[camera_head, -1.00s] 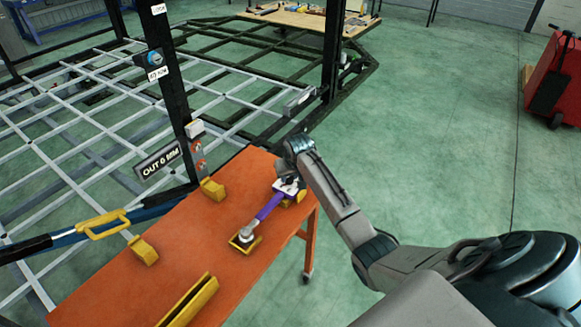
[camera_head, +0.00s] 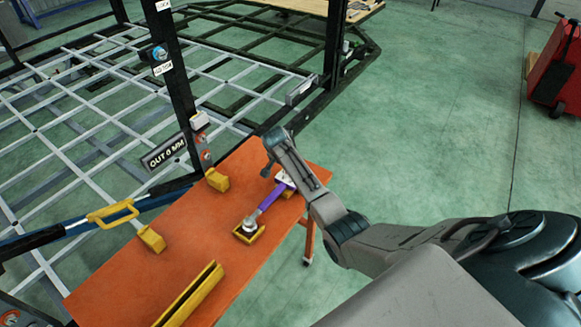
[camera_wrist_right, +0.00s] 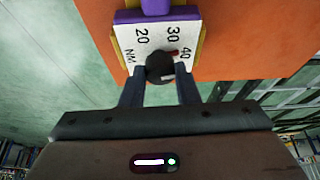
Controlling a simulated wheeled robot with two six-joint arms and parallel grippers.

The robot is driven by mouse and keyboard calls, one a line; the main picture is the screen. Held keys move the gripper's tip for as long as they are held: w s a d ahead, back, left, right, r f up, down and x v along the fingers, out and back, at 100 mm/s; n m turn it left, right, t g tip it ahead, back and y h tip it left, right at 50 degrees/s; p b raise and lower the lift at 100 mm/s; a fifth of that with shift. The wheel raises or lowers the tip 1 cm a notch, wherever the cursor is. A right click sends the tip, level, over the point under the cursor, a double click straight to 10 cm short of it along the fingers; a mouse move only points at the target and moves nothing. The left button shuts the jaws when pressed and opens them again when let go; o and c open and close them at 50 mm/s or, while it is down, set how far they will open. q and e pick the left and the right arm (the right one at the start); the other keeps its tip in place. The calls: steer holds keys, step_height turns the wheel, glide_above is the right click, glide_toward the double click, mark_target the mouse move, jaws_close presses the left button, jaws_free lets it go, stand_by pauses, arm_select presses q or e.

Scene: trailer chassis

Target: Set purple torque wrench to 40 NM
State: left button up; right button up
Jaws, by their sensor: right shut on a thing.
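The purple torque wrench (camera_head: 268,201) lies on the orange table, its round drive head (camera_head: 249,225) in a yellow holder and its white dial plate (camera_head: 284,179) at the far end. In the right wrist view the dial plate (camera_wrist_right: 128,42) shows 20, 30, 40 and NM around a dark round knob (camera_wrist_right: 160,69). The knob's red mark (camera_wrist_right: 171,53) points to the upper right, between 30 and 40. My right gripper (camera_wrist_right: 160,78) is shut on the knob. The fingertips partly cover the knob's lower sides. My left gripper is not in view.
The orange table (camera_head: 190,245) also bears yellow holders (camera_head: 151,239) and a long yellow tray (camera_head: 190,297). A blue and black bar with a yellow handle (camera_head: 112,212) runs along its left side. A black post (camera_head: 172,70) of the trailer frame stands beyond.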

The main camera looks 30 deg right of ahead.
steer(key=shift+w+m+g, duration=0.1)
steer(key=shift+m+g, duration=0.2)
steer(key=shift+m, duration=0.6)
steer(key=o, duration=1)
steer(key=shift+r, duration=0.1)
steer(key=b+v, duration=0.1)
steer(key=v, duration=0.4)
steer(key=b+v, duration=0.2)
steer(key=v, duration=0.3)
steer(key=shift+a+r, duration=0.3)
steer(key=shift+a, duration=0.05)
